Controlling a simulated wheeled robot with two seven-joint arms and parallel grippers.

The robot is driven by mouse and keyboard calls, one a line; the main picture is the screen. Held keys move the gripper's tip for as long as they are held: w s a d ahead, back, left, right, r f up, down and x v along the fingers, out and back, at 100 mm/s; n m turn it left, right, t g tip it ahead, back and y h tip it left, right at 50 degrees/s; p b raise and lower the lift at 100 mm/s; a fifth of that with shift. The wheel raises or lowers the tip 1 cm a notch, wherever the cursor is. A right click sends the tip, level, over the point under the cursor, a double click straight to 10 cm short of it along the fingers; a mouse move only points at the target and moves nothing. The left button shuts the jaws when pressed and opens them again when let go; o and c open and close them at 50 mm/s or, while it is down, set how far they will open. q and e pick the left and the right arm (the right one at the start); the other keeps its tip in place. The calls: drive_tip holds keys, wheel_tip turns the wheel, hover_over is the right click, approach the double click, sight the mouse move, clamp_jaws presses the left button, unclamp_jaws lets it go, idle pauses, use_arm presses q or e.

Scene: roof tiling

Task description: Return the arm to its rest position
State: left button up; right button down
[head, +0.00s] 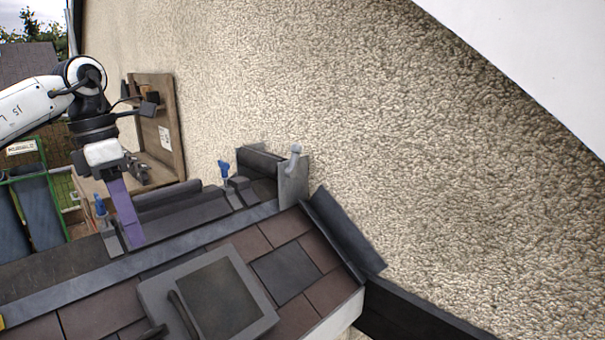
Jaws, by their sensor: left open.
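My left arm comes in from the left, with its white link and black wrist in front of the pebbled wall. My left gripper (112,170) points down above the far left part of the roof and is open. A purple strip (123,213) stands directly below it, running down to the roof edge. I cannot tell whether the jaws touch the strip. The tiled roof (286,272) has brown tiles and a darker grey one. My right gripper is not in view.
A grey-framed roof window (222,298) lies in the tiles at the front. Blue-handled clamps (225,170) stand along the far roof edge, by a grey metal bracket (294,178). A wooden panel (160,125) leans at the pebbled wall (410,160). A green rack (42,200) is at left.

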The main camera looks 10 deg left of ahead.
use_arm(q)
drive_tip(key=d+f+h, duration=0.2)
drive_tip(key=d+f, duration=0.2)
drive_tip(key=d, duration=0.3)
drive_tip(key=s+d+f+m+g+h, duration=0.1)
drive_tip(key=d+f+h, duration=0.1)
drive_tip(key=d+f, duration=0.35)
drive_tip(key=d+f+h, duration=0.2)
drive_tip(key=d, duration=0.7)
drive_tip(key=s+d+f+n+t+h, duration=0.1)
drive_tip(key=s+d+n+t+h, duration=0.1)
drive_tip(key=d+n+h, duration=0.55)
drive_tip(key=s+d+f+n+t+h, duration=0.1)
drive_tip(key=s+d+n+t+h, duration=0.25)
drive_tip(key=d, duration=0.75)
drive_tip(key=a+f+n+t+y, duration=0.5)
drive_tip(key=f+n, duration=0.3)
drive_tip(key=n, duration=0.4)
drive_tip(key=a+f+n+t+y, duration=0.55)
drive_tip(key=f+n, duration=0.25)
drive_tip(key=n, duration=0.3)
drive_tip(key=s+a+f+n+g+y, duration=0.3)
drive_tip(key=s+a+f+n, duration=0.2)
drive_tip(key=s+f, duration=0.4)
drive_tip(key=s+a+f+n+g+y, duration=0.3)
drive_tip(key=s+a+f+n, duration=0.2)
drive_tip(key=s+f, duration=0.4)
drive_tip(key=shift+s+a+g, duration=0.3)
drive_tip(key=shift+s+a, duration=0.35)
drive_tip(key=shift+s, duration=0.15)
